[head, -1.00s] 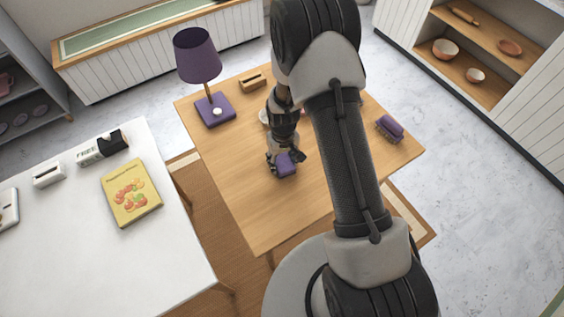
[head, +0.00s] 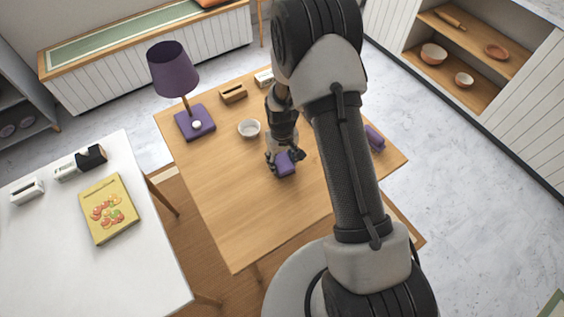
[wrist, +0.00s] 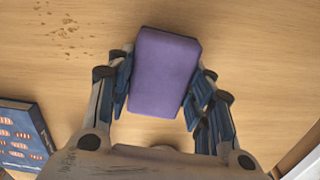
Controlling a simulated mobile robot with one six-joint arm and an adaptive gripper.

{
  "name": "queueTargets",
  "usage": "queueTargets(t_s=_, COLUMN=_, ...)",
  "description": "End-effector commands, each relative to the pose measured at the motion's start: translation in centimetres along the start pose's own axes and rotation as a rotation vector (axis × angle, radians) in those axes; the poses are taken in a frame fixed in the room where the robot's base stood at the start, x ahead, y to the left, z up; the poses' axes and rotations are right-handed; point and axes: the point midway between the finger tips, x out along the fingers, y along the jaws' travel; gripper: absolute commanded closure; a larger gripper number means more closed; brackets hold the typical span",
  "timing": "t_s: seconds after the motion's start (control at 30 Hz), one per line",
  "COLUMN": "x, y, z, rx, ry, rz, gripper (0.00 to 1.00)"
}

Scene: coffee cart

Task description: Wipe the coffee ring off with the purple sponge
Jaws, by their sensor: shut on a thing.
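My gripper (head: 284,157) is shut on the purple sponge (head: 287,166), over the middle of the wooden table (head: 245,215). In the wrist view the sponge (wrist: 163,70) is a purple block between the two fingers of my gripper (wrist: 160,88). I cannot tell whether it touches the tabletop. Scattered brown specks (wrist: 68,20) lie on the wood at the upper left of the wrist view, apart from the sponge. No full coffee ring shows; my arm hides part of the table in the head view.
On the table stand a purple lamp (head: 173,68), a white bowl (head: 249,128), a wooden holder (head: 233,93) and a purple object (head: 375,139) partly behind my arm. A dark blue box or book (wrist: 22,135) lies at the wrist view's left. The table's front left is clear.

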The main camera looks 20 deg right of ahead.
Motion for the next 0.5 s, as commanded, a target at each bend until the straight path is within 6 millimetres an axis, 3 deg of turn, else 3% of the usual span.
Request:
queueTargets(t_s=0.03, x=-1.1, y=0.0, z=-0.2, rx=-0.001, ry=0.005, rz=0.001, gripper=0.75)
queueTargets(t_s=0.5, x=-5.2, y=-0.1, z=-0.7, rx=0.000, ry=0.005, rz=0.001, gripper=0.75)
